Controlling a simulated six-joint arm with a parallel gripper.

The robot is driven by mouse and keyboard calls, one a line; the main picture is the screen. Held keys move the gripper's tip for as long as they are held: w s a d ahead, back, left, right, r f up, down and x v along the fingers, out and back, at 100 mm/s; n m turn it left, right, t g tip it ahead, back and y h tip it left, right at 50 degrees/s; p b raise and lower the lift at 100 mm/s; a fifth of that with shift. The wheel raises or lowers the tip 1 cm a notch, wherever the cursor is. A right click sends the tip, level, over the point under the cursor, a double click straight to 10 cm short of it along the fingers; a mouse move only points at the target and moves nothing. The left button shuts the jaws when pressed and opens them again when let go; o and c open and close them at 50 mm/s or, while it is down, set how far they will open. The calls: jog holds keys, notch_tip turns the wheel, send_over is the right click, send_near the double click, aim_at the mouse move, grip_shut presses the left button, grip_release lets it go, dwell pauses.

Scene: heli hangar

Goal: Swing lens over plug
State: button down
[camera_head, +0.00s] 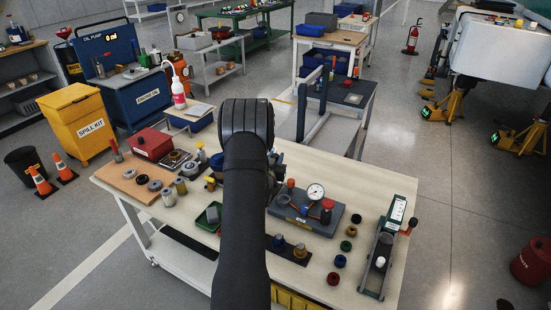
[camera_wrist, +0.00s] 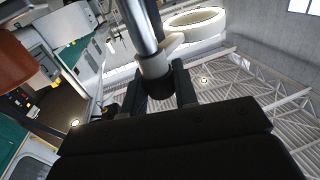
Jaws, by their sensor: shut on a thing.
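In the wrist view, my gripper (camera_wrist: 158,96) has its two dark fingers on either side of a dark round knob (camera_wrist: 160,84). The knob sits under a pale collar on a shiny upright metal post (camera_wrist: 140,28). A pale ring-shaped lens frame (camera_wrist: 196,22) stands out to the right of the post, joined by a short pale arm. In the head view, my own arm covers the gripper, the post and the lens. I cannot tell which small part on the bench is the plug, nor whether the lens lies over it.
The pale workbench (camera_head: 130,178) is crowded. A grey gauge block (camera_head: 335,222) and a grey-green fixture (camera_head: 387,250) stand right of my arm. A red box (camera_head: 152,143) and a brown board (camera_head: 130,182) with round parts lie left. A green tray (camera_head: 208,217) sits close beside my arm.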

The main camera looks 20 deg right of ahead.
jog(key=shift+n+t+y, duration=0.55)
jog(key=shift+n+y, duration=0.35)
jog(key=shift+y, duration=0.4)
jog(key=shift+n+t+y, duration=0.55)
jog(key=shift+n+y, duration=0.35)
jog(key=shift+y, duration=0.4)
jog(key=c, duration=1.2)
grip_release()
jog(key=shift+o, duration=0.2)
jog(key=v, duration=1.2)
